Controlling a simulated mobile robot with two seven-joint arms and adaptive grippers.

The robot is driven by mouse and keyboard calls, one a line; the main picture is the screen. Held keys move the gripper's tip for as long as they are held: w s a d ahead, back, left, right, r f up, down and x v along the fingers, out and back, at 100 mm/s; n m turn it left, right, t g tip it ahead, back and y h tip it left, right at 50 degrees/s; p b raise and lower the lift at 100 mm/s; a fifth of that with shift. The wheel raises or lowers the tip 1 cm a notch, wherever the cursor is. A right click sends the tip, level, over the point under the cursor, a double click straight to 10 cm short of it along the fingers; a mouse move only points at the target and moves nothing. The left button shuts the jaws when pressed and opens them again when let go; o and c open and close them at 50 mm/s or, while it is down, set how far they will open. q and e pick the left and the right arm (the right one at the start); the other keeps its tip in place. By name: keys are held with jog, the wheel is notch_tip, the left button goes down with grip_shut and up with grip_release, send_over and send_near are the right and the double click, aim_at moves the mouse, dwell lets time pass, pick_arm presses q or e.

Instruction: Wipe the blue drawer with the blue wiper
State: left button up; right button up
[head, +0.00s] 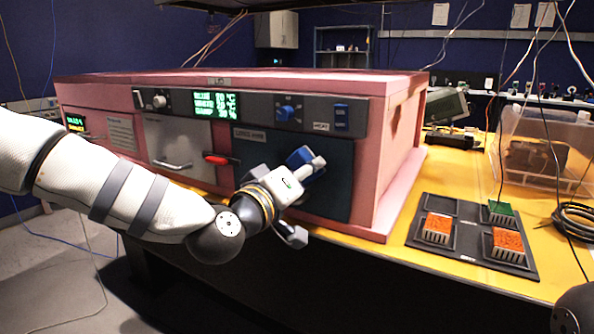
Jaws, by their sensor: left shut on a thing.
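The blue drawer (337,192) is a dark blue panel on the front of the pink enclosure, at its right end. My left gripper (308,168) is in front of this panel and shut on the blue wiper (299,156). Only small blue parts of the wiper show around the fingers. The wiper is at the drawer front, but I cannot tell whether it touches the panel. My left arm and gripper hide the lower left part of the drawer. My right gripper is not in view.
The pink enclosure (407,150) stands on a yellow table (390,262). A red handle (221,159) sticks out left of the drawer. A dark tray (470,262) at right holds two orange wipers and a green wiper (500,212); its back left slot is empty. A clear bin (540,185) stands behind.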

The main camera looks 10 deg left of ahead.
aim_at(280, 159)
pick_arm(q)
jog(key=shift+w+a, duration=0.15)
jog(key=shift+a, duration=0.1)
jog(key=shift+w+a, duration=0.4)
jog(key=shift+a, duration=0.7)
jog(key=shift+w+a, duration=0.4)
jog(key=shift+a, duration=0.75)
jog(key=shift+w+a, duration=0.4)
jog(key=shift+a, duration=0.7)
jog(key=shift+s+r, duration=0.15)
jog(key=shift+s, duration=0.1)
jog(key=p+v, duration=0.1)
jog(key=v, duration=0.4)
jog(key=shift+s+a+p, duration=0.1)
jog(key=shift+s+p, duration=0.1)
jog(key=shift+p, duration=0.1)
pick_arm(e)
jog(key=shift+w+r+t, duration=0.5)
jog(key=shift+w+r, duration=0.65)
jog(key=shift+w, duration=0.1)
